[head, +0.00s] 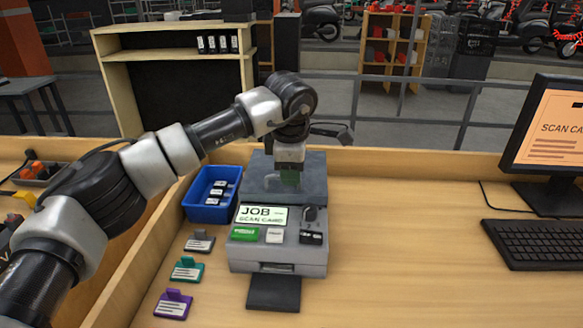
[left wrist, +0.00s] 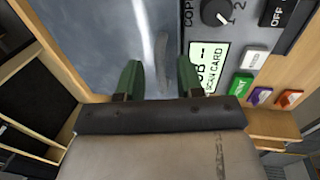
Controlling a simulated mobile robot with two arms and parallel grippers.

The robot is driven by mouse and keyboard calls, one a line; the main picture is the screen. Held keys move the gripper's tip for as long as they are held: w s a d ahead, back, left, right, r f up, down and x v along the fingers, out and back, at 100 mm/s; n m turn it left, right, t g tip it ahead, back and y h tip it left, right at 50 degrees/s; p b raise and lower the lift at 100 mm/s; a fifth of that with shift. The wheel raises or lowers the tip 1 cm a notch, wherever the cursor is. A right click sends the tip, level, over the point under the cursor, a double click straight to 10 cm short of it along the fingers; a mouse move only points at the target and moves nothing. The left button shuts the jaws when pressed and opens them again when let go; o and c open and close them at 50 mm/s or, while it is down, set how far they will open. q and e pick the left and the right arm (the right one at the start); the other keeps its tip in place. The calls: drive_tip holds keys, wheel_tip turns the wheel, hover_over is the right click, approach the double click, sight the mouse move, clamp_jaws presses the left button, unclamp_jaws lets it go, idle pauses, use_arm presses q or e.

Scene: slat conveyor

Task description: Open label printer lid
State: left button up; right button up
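The label printer (head: 280,262) stands on the bench, its screen reading "JOB SCAN CARD". Its grey lid (head: 315,170) lies flat over the back part and looks shut; the lid also fills the left of the left wrist view (left wrist: 95,50). A curved grey handle (left wrist: 163,62) stands on the lid. My left gripper (head: 288,180) is over the lid, pointing down. In the left wrist view its green fingertips (left wrist: 159,80) are apart, with the handle between and just beyond them. I cannot tell whether they touch it. My right gripper is not in view.
A blue bin (head: 190,212) with small labelled items stands left of the printer. A monitor (head: 545,130) and keyboard (head: 535,244) are at the right. The bench between printer and keyboard is clear.

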use_arm(q)
drive_tip(key=shift+f, duration=0.4)
clamp_jaws()
